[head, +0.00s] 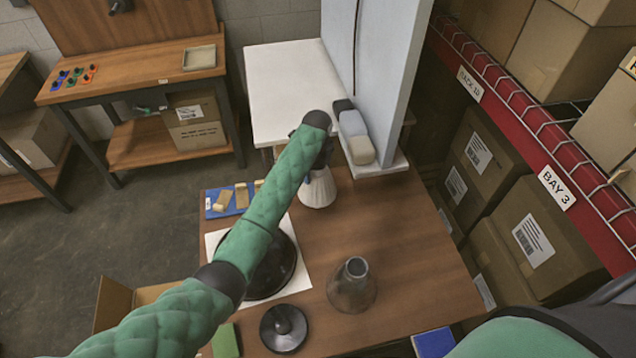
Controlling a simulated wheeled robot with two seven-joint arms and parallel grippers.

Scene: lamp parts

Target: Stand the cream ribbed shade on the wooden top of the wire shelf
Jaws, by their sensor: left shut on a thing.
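The cream ribbed shade (318,192) shows in the head view at the far side of the wooden table, below the end of my left arm. My left gripper (309,172) is shut on its upper part, and the wrist hides most of the jaws. The shade looks roughly upright; I cannot tell whether its lower rim touches the table. I cannot make out a wire shelf with a wooden top in this view. My right gripper is not in view.
The wooden table (420,265) bears a clear glass shade (351,287), a small black base (284,328), a large black disc (272,268) on white paper and a blue tray (222,210). A pale upright panel (385,70) stands behind. Red racking (510,110) with boxes lines the right.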

